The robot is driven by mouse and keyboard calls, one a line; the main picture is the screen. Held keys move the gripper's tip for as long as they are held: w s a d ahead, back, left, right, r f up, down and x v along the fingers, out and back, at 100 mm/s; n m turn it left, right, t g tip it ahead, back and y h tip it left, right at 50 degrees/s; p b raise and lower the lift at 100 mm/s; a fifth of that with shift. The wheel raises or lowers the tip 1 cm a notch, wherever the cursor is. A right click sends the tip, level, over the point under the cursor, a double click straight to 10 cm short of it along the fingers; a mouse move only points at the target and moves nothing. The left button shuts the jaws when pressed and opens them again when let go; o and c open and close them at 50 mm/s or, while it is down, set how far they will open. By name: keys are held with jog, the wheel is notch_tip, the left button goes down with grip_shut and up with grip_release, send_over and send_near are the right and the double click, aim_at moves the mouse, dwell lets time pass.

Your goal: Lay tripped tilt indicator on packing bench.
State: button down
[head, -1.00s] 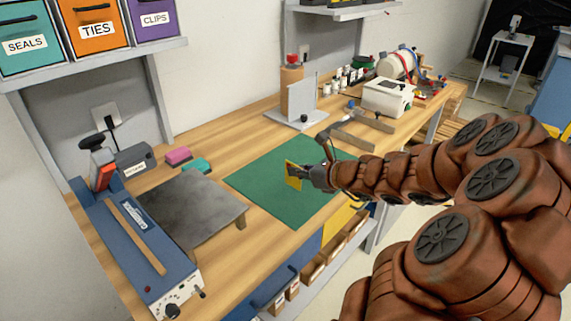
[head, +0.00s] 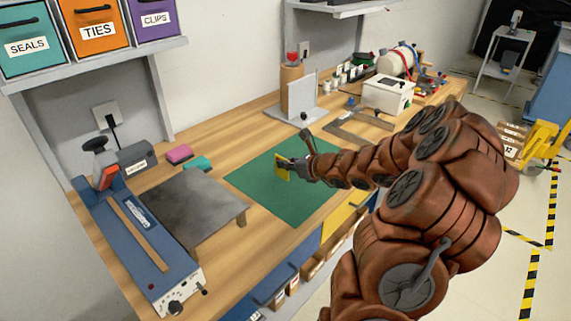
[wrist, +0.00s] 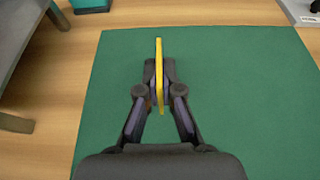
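The tilt indicator is a thin yellow plate (wrist: 159,75), seen edge-on in the wrist view and upright between my fingers. My gripper (wrist: 158,95) is shut on it. In the head view, the yellow indicator (head: 283,172) shows at the tip of my gripper (head: 291,168), over the green mat (head: 262,196) on the wooden packing bench (head: 225,139). It looks close above the mat; I cannot tell whether it touches. The indicator's face markings are too small to read.
A grey raised plate (head: 185,205) and a blue sealer (head: 135,245) stand left of the mat. Pink (head: 179,153) and teal (head: 198,164) blocks lie behind the plate. A grey bracketed stand (head: 297,108) is behind the mat. The mat around my gripper is clear.

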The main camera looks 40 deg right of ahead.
jog(key=shift+f+b, duration=0.3)
jog(key=shift+f, duration=0.2)
jog(key=c, duration=1.3)
grip_release()
jog(key=shift+r, duration=0.1)
